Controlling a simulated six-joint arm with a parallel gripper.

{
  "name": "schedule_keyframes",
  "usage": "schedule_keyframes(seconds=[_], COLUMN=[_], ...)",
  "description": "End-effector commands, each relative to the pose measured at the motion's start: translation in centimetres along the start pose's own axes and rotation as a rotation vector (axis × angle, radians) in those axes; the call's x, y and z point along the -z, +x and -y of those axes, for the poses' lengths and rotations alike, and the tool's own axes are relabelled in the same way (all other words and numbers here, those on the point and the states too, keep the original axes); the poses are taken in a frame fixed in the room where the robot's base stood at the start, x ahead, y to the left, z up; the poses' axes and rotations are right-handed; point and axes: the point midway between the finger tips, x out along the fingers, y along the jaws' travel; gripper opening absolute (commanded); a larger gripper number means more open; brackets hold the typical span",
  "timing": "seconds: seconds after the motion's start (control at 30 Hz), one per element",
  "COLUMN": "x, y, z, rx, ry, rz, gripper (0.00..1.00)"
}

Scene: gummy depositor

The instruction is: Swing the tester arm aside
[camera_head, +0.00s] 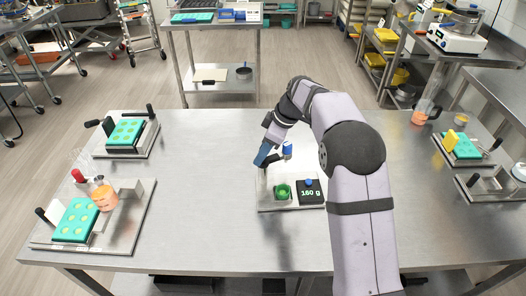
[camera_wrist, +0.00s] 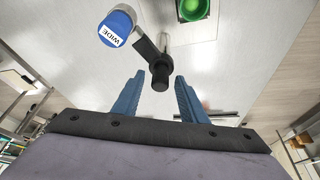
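The tester stands on a metal plate (camera_head: 265,204) in the middle of the table. It has a green cup (camera_head: 283,191) and a dark display (camera_head: 312,192) reading "160 g". A blue-capped post (camera_head: 287,150) stands at its back; in the wrist view the blue cap (camera_wrist: 116,27) reads "WIDE". A short black tester arm (camera_wrist: 148,50) runs from the post to an upright black knob (camera_wrist: 160,76). My gripper (camera_wrist: 161,85) is open, with its blue fingers on either side of the knob and gaps on both sides. In the head view my gripper (camera_head: 262,157) is at the tester's back left.
Two stations with teal moulds (camera_head: 125,132) (camera_head: 76,220) stand at the left of the table; the front one has an orange-filled vessel (camera_head: 105,197). More fixtures and a teal mould (camera_head: 463,147) are at the right. The table between the left stations and the tester is clear.

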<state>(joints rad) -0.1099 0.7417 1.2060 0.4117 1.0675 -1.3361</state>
Motion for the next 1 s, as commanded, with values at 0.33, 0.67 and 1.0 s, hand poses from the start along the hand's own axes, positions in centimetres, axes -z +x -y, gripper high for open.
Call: schedule_keyframes(seconds=[0.33,0.67,1.0], x=[-0.1,-0.1,0.0], y=[-3.8,-7.0,-7.2], z=[-0.1,-0.1,0.0], rx=[-0.005,-0.003,-0.001], ry=[0.001,0.0,0.0], rz=[-0.002,0.0,0.0], gripper=[0.39,0.39,0.39])
